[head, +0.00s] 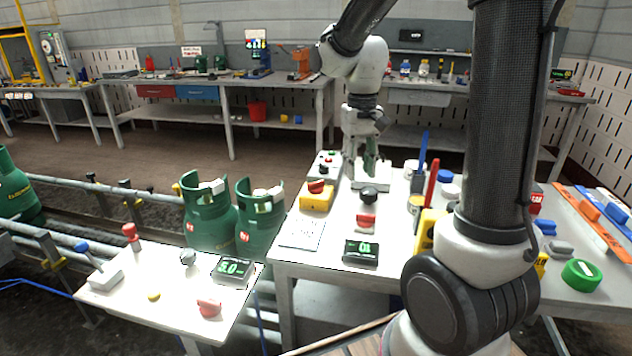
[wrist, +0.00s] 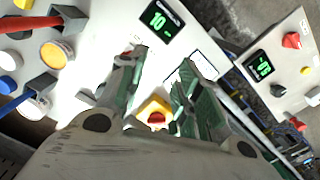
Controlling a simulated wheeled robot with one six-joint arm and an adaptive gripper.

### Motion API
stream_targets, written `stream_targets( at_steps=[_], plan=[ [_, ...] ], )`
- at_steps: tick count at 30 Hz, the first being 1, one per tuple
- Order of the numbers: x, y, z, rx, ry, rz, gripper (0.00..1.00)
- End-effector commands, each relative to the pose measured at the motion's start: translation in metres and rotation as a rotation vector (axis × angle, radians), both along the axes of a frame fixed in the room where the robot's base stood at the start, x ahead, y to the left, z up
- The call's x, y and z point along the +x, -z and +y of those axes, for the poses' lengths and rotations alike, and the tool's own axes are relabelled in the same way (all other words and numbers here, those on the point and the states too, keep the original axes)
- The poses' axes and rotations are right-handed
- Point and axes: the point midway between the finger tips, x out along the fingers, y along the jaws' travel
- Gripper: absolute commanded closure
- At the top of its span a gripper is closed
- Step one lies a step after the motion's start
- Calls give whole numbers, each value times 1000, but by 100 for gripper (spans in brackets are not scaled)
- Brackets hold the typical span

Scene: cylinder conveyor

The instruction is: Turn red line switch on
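A yellow box with a red knob (head: 317,195) stands on the middle table. The yellow box (wrist: 155,108) also shows between my fingers in the wrist view. A red switch (head: 366,220) sits near the front of the same table, behind a black display. On the small left table are a red-topped lever (head: 132,237) and another red knob (head: 208,308). No readable label tells which one is the red line switch. My gripper (head: 370,172) points down over the back of the middle table. In the wrist view my gripper (wrist: 161,66) has its green-grey fingers apart, with nothing between the tips.
A black display (head: 361,252) with green digits and a white sheet (head: 303,233) lie at the table's front. A grey box with small buttons (head: 325,166) stands left of my gripper. Coloured-handled tools (head: 431,185) rise to its right. Green gas cylinders (head: 208,215) stand beside the table.

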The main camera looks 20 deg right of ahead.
Motion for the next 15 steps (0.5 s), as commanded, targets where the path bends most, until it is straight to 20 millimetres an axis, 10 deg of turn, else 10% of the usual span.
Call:
stream_targets(
  at_steps=[9, 15],
  plan=[
    [133, 82, 14, -40, 437, 72, 66],
    [205, 96, 20, -42, 817, 12, 66]
  ],
)
